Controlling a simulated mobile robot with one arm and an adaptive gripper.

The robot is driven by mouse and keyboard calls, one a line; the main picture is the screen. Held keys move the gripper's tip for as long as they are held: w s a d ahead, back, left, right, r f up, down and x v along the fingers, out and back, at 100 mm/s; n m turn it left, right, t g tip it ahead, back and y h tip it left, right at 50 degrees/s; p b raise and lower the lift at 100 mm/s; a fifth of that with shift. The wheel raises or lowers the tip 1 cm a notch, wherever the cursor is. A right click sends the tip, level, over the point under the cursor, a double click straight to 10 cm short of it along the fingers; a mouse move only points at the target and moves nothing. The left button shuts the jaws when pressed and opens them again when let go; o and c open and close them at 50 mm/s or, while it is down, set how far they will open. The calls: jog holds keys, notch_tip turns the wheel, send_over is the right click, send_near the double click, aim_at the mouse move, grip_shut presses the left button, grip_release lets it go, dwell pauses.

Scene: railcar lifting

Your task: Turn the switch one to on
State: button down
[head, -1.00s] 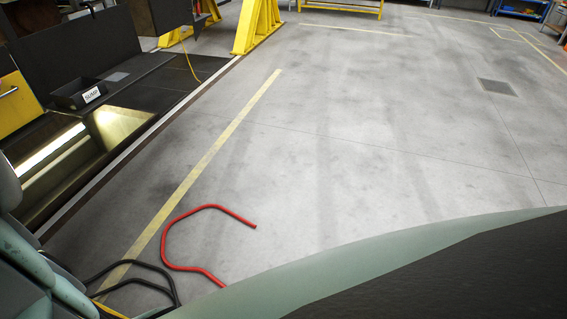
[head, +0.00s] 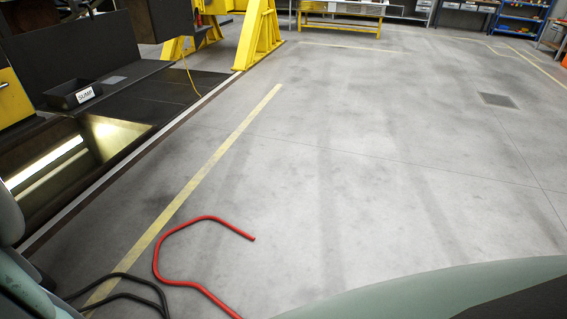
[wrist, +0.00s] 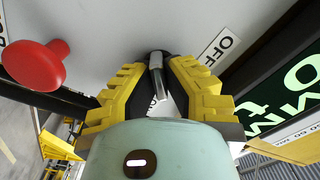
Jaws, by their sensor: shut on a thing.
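In the wrist view, a silver toggle switch (wrist: 158,82) with a dark round base sticks out from a pale grey panel (wrist: 110,22). My gripper (wrist: 157,66) has yellow stepped fingers, one on each side of the lever, and is shut on it. An "OFF" label (wrist: 219,46) is to the right of the switch. Another white label behind the lever is mostly hidden by the fingers, so its words cannot be read. The switch does not show in the head view, and neither does my gripper.
A red mushroom button (wrist: 36,66) stands out to the left of my gripper. A green lettered sign (wrist: 290,92) is at the right. In the head view, red (head: 205,218) and black (head: 125,276) hoses lie on the floor beside a dark pit (head: 75,150). Open floor lies beyond.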

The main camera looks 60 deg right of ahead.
jog(key=shift+m+b, duration=0.55)
jog(key=shift+m, duration=0.45)
jog(key=c, duration=1)
grip_release()
jog(key=shift+c, duration=0.2)
jog(key=v, duration=1.2)
